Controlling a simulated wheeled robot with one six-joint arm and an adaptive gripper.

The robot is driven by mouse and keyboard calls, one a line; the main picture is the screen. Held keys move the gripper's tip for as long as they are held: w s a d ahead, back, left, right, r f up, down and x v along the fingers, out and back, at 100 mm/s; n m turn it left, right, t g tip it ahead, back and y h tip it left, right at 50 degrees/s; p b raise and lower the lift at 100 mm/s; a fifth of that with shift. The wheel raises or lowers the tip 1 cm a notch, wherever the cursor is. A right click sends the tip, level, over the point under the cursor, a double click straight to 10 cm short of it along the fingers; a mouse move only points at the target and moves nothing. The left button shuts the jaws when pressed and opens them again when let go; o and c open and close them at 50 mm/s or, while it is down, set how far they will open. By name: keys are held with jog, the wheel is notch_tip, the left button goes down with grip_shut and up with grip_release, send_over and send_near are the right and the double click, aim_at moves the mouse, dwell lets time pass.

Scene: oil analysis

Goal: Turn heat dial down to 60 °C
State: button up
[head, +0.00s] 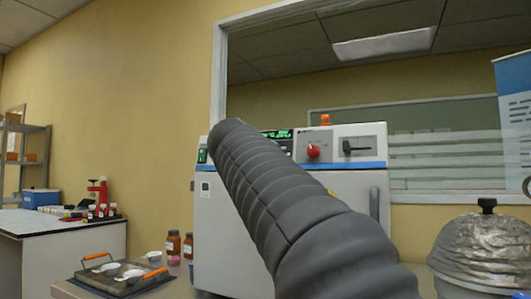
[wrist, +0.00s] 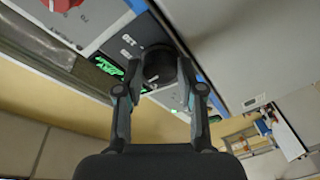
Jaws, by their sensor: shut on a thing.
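A white bench instrument (head: 372,133) with a blue stripe stands ahead in the head view. Its green display (head: 277,134) is partly hidden by my arm; it also shows in the wrist view (wrist: 108,67), where its digits are not readable. My gripper (wrist: 160,86) is shut on a round black dial (wrist: 158,64) on the panel, one finger on each side. In the head view my arm hides the dial and my gripper.
A red knob (head: 313,151) and a black slider lever (head: 357,147) sit right of the display. An orange piece (head: 325,119) is on top. Brown bottles (head: 173,247) and a tray (head: 118,277) stand at left. A foil-wrapped vessel (head: 486,250) stands at right.

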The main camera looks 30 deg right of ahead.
jog(key=shift+n, duration=0.6)
jog(key=shift+n+y, duration=0.3)
jog(key=shift+y, duration=0.1)
jog(key=o, duration=1.1)
jog(key=shift+o, duration=0.2)
jog(key=v, duration=1.2)
